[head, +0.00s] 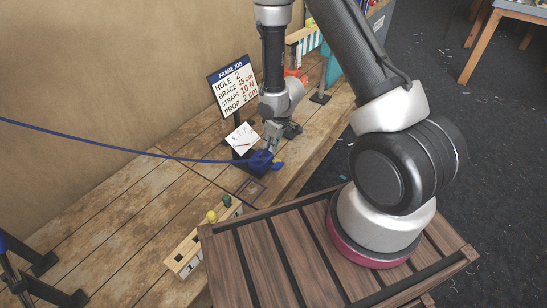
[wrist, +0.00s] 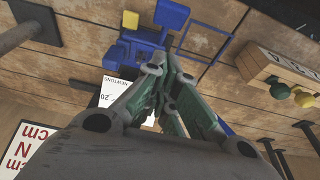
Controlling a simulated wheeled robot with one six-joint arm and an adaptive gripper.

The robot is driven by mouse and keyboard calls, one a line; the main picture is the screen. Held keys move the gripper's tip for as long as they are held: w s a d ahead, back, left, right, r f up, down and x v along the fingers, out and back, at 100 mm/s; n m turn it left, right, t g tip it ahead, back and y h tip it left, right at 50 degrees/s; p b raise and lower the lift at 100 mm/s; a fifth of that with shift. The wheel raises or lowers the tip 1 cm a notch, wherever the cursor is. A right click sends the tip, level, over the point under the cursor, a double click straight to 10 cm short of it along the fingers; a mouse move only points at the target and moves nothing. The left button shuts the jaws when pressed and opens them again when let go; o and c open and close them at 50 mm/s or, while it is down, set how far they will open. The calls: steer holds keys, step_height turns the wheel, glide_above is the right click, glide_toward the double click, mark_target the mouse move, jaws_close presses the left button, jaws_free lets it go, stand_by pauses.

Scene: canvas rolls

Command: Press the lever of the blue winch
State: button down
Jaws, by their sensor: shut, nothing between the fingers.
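The blue winch (head: 258,158) sits on the wooden bench in the head view, with a blue strap running left from it. In the wrist view the winch (wrist: 155,30) is at the top, just beyond my fingertips. My gripper (head: 269,147) is shut and empty, pointing down at the winch. Its fingertips also show in the wrist view (wrist: 156,63), overlapping the winch's near edge. I cannot tell whether they touch it.
A dial card (head: 242,138) stands by the winch, under the FRAME JOB sign (head: 232,87). A blue square outline (head: 250,190) lies in front. A wooden block with green and yellow knobs (head: 187,254) is nearer. Bare bench (head: 120,205) is at left.

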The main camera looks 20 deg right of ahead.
glide_above(274, 165)
steer(key=x, duration=0.5)
steer(key=shift+s+d+f, duration=0.2)
steer(key=shift+f, duration=0.05)
steer(key=shift+s+d+f, duration=0.15)
steer(key=shift+f, duration=0.25)
